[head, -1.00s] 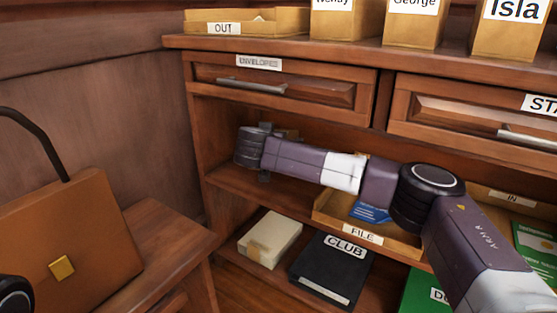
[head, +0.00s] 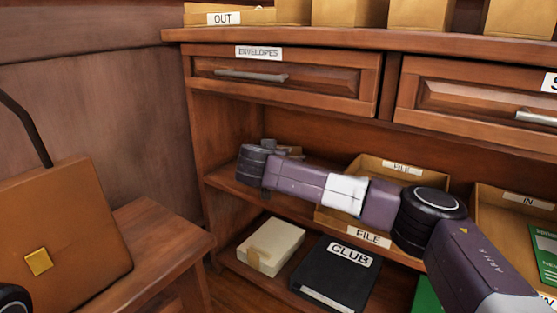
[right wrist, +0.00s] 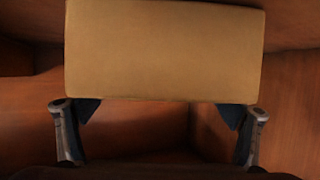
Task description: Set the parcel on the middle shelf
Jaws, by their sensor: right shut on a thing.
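In the right wrist view, a plain tan parcel (right wrist: 165,50) fills the upper middle. My right gripper (right wrist: 160,112) is shut on it, with one finger at each side of its near edge. In the head view, my right arm reaches from the lower right into the left part of the middle shelf (head: 225,182), between the drawers and the lower shelf. My wrist hides most of the gripper and parcel there. I cannot tell whether the parcel touches the shelf board. My left gripper is out of view.
A FILE tray (head: 368,236) stands on the middle shelf right of my wrist, with an IN tray (head: 527,200) further right. Below are a cream box (head: 272,240) and a black CLUB binder (head: 335,278). A brown bag (head: 75,225) stands at left.

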